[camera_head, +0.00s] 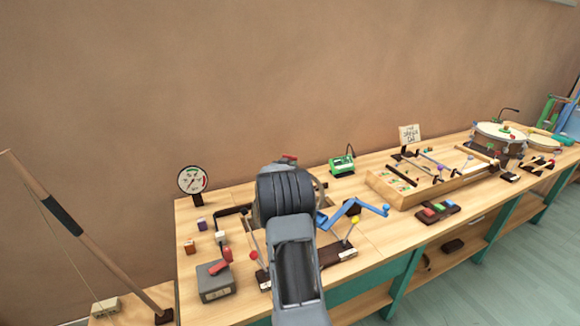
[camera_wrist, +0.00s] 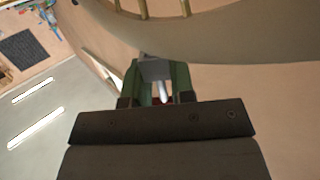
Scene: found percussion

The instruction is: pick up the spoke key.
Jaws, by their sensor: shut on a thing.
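My gripper (camera_wrist: 157,82) shows in the wrist view with its two green fingers shut on a small grey piece with a pale rod. This piece, the spoke key (camera_wrist: 155,68), sits between the fingertips, and a dark red bit shows below the rod near the palm. The key is held clear of the bench, with wall and room behind it. In the head view my arm stands over the left part of the bench and hides the gripper's fingers and most of what they hold.
The wooden bench (camera_head: 376,238) runs along the wall. Near my arm are a round dial (camera_head: 192,180), a grey box with a red handle (camera_head: 215,280), a blue crank (camera_head: 350,210) and a green device (camera_head: 342,164). A wooden tray (camera_head: 408,200) and drums (camera_head: 498,138) stand farther right.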

